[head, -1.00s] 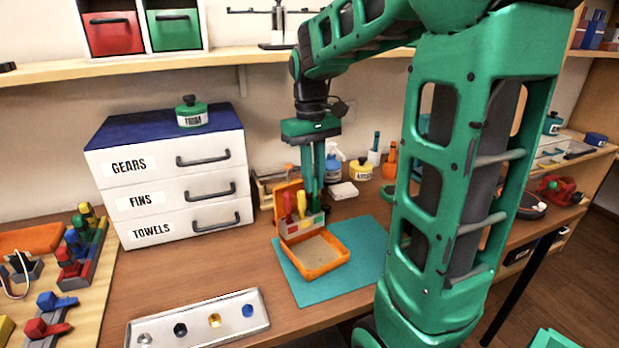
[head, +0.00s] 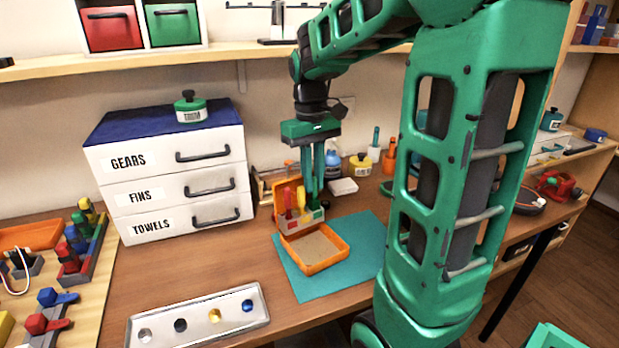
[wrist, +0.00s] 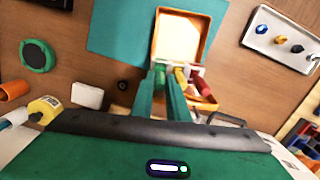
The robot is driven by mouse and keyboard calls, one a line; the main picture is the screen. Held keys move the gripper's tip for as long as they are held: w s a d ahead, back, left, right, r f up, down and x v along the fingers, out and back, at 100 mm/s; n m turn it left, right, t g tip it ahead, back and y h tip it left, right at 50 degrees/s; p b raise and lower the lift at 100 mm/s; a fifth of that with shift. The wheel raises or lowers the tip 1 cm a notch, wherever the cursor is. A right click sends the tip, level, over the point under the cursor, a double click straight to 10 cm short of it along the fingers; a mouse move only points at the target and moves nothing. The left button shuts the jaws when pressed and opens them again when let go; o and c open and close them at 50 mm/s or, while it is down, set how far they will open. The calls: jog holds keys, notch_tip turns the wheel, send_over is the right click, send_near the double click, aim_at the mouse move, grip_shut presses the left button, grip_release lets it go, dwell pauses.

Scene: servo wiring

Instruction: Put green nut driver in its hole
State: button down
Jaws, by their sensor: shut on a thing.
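The rack (head: 290,226) is a pale block with coloured patches at the back of an open orange case. A red nut driver (head: 288,199) and a yellow nut driver (head: 301,198) stand upright in it. My gripper (head: 313,200) points down at the rack's right end, beside the yellow driver. It is shut on the green nut driver, which is mostly hidden between the like-coloured fingers. In the wrist view, a bit of the green nut driver (wrist: 160,77) shows between the fingertips, next to the yellow one. I cannot tell whether its lower end is inside the hole.
The orange case (head: 340,258) lies on a teal mat (head: 362,232). A metal tray (head: 197,322) with several nuts is at front left. White drawers (head: 175,205) stand left, and bottles (head: 360,163) stand behind. The table between tray and mat is clear.

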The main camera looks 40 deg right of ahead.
jog(key=shift+f, duration=0.2)
jog(key=c, duration=1.2)
grip_release()
jog(key=shift+w+r, duration=0.15)
jog(key=shift+r, duration=1.6)
jog(key=shift+w+r, duration=0.15)
jog(key=shift+r, duration=1.6)
jog(key=s+f+m, duration=0.1)
jog(key=s+f, duration=0.3)
jog(key=s, duration=0.3)
jog(key=s+a+f+m, duration=0.1)
jog(key=s+f+m, duration=0.1)
jog(key=s+f, duration=0.2)
jog(key=s+f+m+t, duration=0.1)
jog(key=s+f, duration=0.3)
jog(key=s, duration=0.6)
jog(key=shift+a+m, duration=0.15)
jog(key=shift+m, duration=0.45)
